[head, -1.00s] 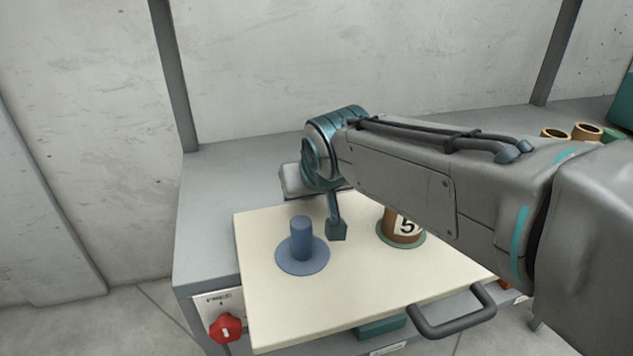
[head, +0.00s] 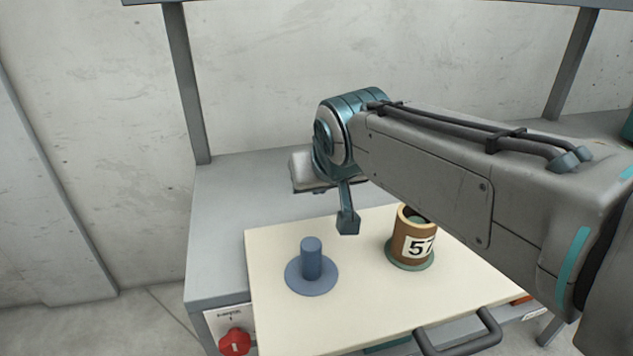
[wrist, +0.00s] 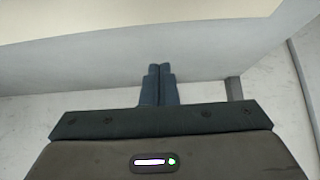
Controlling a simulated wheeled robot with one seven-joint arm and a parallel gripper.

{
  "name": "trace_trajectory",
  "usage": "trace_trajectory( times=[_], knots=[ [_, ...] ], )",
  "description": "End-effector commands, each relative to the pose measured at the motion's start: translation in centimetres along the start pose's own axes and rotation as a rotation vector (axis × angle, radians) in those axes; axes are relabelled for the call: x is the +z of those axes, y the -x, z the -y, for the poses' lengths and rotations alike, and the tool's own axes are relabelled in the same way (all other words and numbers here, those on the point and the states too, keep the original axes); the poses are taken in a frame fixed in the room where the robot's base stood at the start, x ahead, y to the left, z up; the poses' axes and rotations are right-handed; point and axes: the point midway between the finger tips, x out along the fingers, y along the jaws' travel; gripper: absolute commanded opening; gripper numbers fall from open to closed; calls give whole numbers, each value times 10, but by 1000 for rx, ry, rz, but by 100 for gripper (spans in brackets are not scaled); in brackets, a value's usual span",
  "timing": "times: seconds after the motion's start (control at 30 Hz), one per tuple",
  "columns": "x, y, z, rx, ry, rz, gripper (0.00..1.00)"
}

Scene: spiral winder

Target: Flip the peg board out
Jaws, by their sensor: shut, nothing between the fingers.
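The cream peg board (head: 280,330) lies flat at the front of a grey bench, with a dark grey handle (head: 465,340) at its front edge. A blue peg with a round base (head: 311,262) stands upright at its left. A brown tube marked 57 (head: 412,245) stands on a green round base at its right, partly behind my arm. My gripper (head: 348,225) is shut and empty, over the back part of the board between peg and tube, seemingly above it. In the wrist view its fingers (wrist: 160,70) are together, with a cream surface (wrist: 100,18) beyond.
A red knob (head: 235,342) sits on the bench front at the left. The grey bench top (head: 235,190) is clear at the back left. Grey posts (head: 187,90) rise behind, against a concrete wall (head: 300,60).

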Motion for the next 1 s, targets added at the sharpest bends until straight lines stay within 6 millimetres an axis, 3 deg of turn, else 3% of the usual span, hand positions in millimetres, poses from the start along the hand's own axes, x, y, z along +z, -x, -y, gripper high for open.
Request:
trace_trajectory(
  times=[0.03,0.2,0.67,1.0],
  knots=[
    [-2,12,0,0,0,-4,0],
    [-1,27,1,0,1,-3,0],
    [-2,32,2,-3,3,-2,0],
    [-36,75,2,-2,3,-2,0]
  ],
)
